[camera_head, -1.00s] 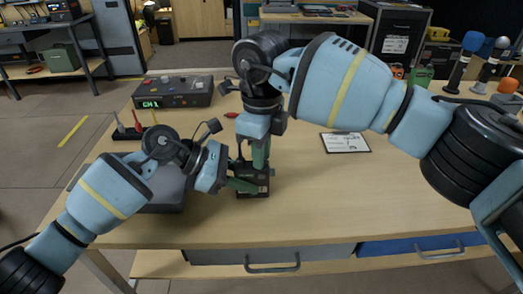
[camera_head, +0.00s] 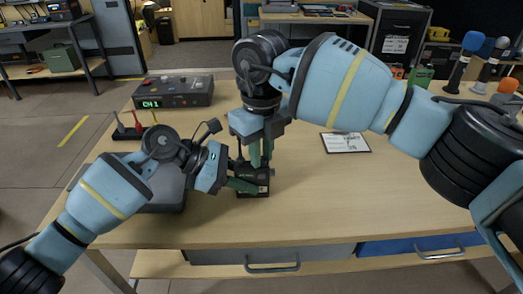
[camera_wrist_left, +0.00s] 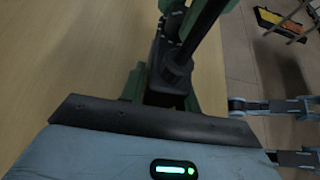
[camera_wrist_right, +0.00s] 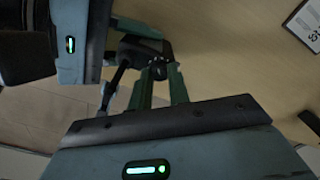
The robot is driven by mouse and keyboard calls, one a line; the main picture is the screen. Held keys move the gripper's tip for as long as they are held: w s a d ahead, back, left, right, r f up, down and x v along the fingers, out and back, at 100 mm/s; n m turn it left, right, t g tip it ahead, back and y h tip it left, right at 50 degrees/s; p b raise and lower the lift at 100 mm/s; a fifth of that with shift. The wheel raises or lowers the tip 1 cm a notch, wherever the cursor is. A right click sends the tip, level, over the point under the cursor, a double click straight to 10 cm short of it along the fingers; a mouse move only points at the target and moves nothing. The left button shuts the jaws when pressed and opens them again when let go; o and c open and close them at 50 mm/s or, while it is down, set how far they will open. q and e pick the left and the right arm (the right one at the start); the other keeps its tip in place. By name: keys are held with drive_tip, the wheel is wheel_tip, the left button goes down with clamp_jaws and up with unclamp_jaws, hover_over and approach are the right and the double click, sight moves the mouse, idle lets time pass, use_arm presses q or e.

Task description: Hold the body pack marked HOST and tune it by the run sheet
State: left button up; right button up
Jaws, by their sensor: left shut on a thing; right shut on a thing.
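The body pack (camera_head: 262,175) is small and black, just above the table near its front edge or on a dark stand; I cannot tell which. My left gripper (camera_head: 252,184) is shut on the body pack from the left. The pack also shows between green fingers in the left wrist view (camera_wrist_left: 165,78). My right gripper (camera_head: 261,158) points down from above and is shut on a small dark round knob (camera_wrist_right: 158,70) on the pack. No HOST marking is legible. A white printed card (camera_head: 345,142), perhaps the run sheet, lies right of the grippers; its text is too small to read.
A grey receiver box (camera_head: 172,92) with a green "CH 1" display stands at the back left. A small rack (camera_head: 130,131) with coloured upright pieces stands before it. Microphones (camera_head: 463,62) stand at the right. The table's middle right is clear.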

drive_tip(key=o, duration=0.6)
drive_tip(key=shift+r, duration=0.1)
drive_tip(key=shift+r, duration=2.95)
drive_tip(key=shift+n, duration=2.1)
